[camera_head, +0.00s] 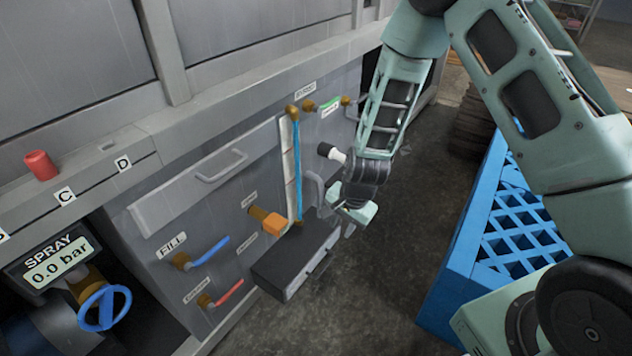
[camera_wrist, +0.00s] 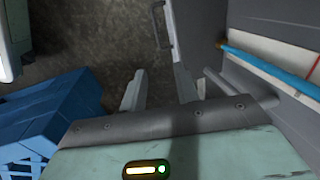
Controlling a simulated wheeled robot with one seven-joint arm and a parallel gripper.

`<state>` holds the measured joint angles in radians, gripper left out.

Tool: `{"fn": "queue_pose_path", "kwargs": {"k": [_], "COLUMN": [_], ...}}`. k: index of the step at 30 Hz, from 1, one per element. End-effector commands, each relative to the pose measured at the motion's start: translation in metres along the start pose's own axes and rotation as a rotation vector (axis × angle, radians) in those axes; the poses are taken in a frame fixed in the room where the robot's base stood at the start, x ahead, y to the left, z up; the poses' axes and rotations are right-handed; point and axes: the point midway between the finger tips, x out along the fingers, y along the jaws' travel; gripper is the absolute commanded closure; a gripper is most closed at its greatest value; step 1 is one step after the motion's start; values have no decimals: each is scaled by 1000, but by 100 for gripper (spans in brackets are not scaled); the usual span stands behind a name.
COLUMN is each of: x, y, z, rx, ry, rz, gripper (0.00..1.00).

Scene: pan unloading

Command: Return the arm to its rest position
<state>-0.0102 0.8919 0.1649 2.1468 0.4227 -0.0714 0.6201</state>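My arm reaches in from the right of the head view and bends down to the front of the grey machine (camera_head: 185,195). My gripper (camera_head: 346,226) hangs beside the machine's front, near the sight tube and above the right end of a dark-topped box. In the wrist view the two fingers of my gripper (camera_wrist: 160,86) stand apart with nothing between them. A grey panel edge with a bar handle (camera_wrist: 164,28) shows beyond the fingertips. Whether the gripper touches anything is hard to tell in the head view.
The dark-topped box (camera_head: 294,262) juts from the machine low down. A blue-filled sight tube (camera_head: 297,170), an orange-handled valve (camera_head: 272,223) and blue and red levers line the front. A blue lattice crate (camera_head: 462,262) stands at right, with bare floor between.

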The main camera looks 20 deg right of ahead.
Motion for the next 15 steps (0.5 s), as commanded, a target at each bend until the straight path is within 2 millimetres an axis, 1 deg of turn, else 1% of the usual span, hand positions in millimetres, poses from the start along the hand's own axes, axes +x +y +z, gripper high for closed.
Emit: {"fn": "queue_pose_path", "kwargs": {"k": [4, 5, 7, 8, 11, 12, 14, 15], "x": [-3, -6, -20, -28, -66, -84, -110, -127], "y": [-2, -4, -10, -15, -26, -29, -30, -28], "z": [2, 5, 16, 23, 55, 71, 95, 111], "rx": [-10, -23, -79, -115, -282, -362, -491, -577], "ry": [-3, -6, -21, -30, -70, -88, -111, -126], "rz": [-2, -4, -11, -16, -30, -34, -38, -38], "gripper": [69, 69, 69, 69, 69, 69, 69, 69]}}
